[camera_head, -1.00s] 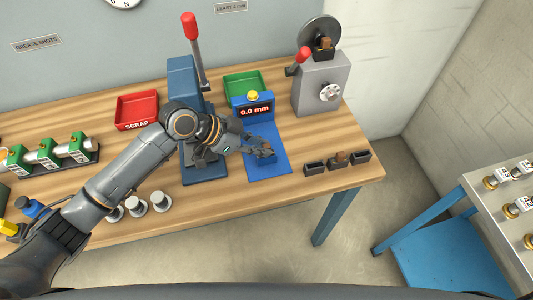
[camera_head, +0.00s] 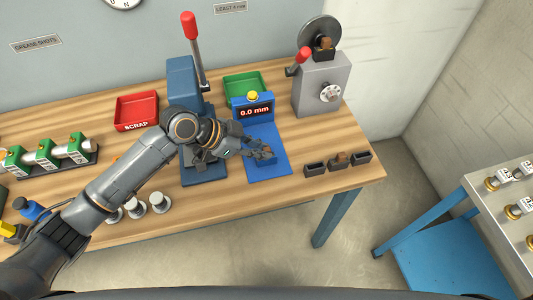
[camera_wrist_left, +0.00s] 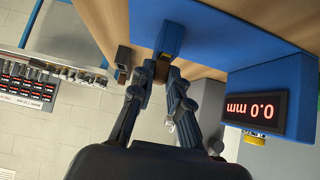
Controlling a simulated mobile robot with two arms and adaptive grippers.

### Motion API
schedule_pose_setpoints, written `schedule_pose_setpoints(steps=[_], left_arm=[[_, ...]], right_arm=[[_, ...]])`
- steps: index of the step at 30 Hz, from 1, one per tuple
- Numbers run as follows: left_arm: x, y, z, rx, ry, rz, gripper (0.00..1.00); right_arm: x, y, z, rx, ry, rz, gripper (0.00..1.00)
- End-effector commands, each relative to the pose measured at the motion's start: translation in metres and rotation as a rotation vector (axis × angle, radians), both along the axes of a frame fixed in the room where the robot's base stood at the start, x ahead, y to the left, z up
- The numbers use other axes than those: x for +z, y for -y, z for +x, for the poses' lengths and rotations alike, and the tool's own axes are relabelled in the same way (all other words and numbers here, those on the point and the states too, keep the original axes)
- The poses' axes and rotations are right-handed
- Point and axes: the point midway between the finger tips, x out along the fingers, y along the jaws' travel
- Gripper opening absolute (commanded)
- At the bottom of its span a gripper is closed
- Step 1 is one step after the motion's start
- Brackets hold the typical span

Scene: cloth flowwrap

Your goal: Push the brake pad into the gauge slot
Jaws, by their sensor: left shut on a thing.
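The blue gauge has an upright display (camera_head: 254,109) reading 0.0 mm and a flat blue base (camera_head: 277,172) on the bench. The display (camera_wrist_left: 255,108) also shows in the left wrist view, turned over. My left gripper (camera_head: 266,151) is low over the base's front part, in front of the display. It is shut on the small brown brake pad (camera_wrist_left: 160,71). A raised blue block (camera_wrist_left: 170,39), which looks like the gauge slot, is directly beyond the fingertips. The pad is at the block's near end; I cannot tell how far in it sits. My right gripper is out of view.
A blue lever press (camera_head: 187,85) stands left of the gauge, close to my left arm. A green tray (camera_head: 244,86) is behind it, and a red scrap tray (camera_head: 136,111) is farther left. Small dark holders (camera_head: 315,168) sit right of the base, near the bench edge.

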Motion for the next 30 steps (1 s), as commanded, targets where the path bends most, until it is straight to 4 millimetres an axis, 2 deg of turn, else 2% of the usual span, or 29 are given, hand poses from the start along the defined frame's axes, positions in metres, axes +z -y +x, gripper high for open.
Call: schedule_pose_setpoints(steps=[12, 13, 16, 17, 26, 30], left_arm=[[-0.003, 0.0, 0.0, 0.0, 0.0, 0.0, 0.0], [-0.003, 0.0, 0.0, 0.0, 0.0, 0.0, 0.18], [-0.003, 0.0, 0.0, 0.0, 0.0, 0.001, 0.39], [-0.003, 0.0, 0.0, 0.0, 0.0, 0.001, 0.43], [-0.002, -0.001, 0.0, 0.0, 0.0, 0.001, 0.43], [0.006, -0.01, -0.002, 0.001, 0.0, 0.001, 0.43]], right_arm=[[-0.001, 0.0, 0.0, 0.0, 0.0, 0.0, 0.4], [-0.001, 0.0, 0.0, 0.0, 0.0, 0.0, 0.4], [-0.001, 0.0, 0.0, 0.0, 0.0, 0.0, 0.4], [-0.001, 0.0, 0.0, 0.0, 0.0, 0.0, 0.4], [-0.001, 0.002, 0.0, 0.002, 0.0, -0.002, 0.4], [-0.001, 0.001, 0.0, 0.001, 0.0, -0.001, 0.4]])
